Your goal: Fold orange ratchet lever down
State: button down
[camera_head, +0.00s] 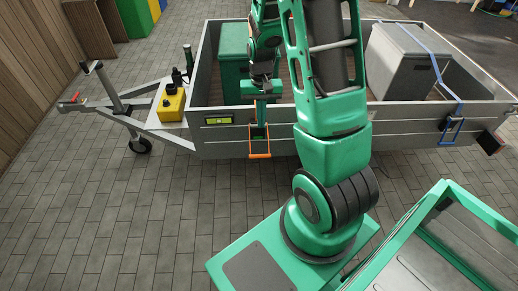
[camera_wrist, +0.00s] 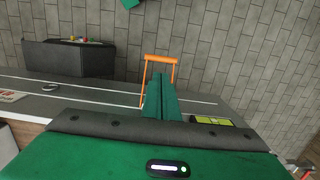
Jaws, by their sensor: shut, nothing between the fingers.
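The orange ratchet lever (camera_head: 260,155) is a U-shaped frame on the near side wall of the grey trailer (camera_head: 222,136). In the wrist view the lever (camera_wrist: 161,58) juts out past the fingers, its cross bar away from the wall. Its exact angle is hard to tell. My gripper (camera_head: 261,118) is shut and empty, pointing down at the wall just above the lever's bar. In the wrist view my gripper (camera_wrist: 162,84) covers part of the lever's frame and its base. I cannot tell whether the fingers touch the lever.
A green box (camera_head: 233,62) and a grey box (camera_head: 397,65) under a blue strap stand in the trailer. A blue lever (camera_head: 451,130) hangs farther right on the same wall. A yellow box (camera_head: 171,103) sits on the drawbar. The paving before the orange lever is clear.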

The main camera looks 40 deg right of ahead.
jog(key=f, duration=1.4)
jog(key=shift+s+a+f, duration=0.3)
jog(key=shift+s+a, duration=0.05)
jog(key=shift+a, duration=0.05)
jog(key=shift+f, duration=0.15)
